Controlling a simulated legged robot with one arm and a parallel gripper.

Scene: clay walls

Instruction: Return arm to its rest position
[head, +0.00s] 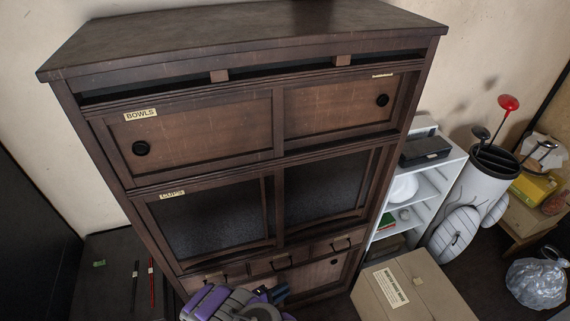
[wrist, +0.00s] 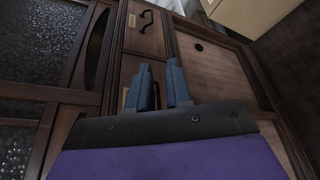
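My gripper (wrist: 160,78) shows in the wrist view with its two blue-grey fingers pointing up in the picture. A narrow gap separates the fingers and I see nothing held between them. In the head view my gripper (head: 276,293) is at the bottom centre, beside my purple arm. It is in front of the lower part of a tall dark wooden cabinet (head: 205,105), near its row of small drawers. I cannot tell whether it touches the cabinet. In the wrist view the drawers and a lower door (wrist: 215,70) lie behind the fingers.
A cardboard box (head: 420,285) stands on the floor to the right. Behind it are a white shelf (head: 425,185) and a white bin (head: 485,180). A stuffed clear bag (head: 535,283) is at the far right. A dark low surface (head: 115,275) with small items lies left.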

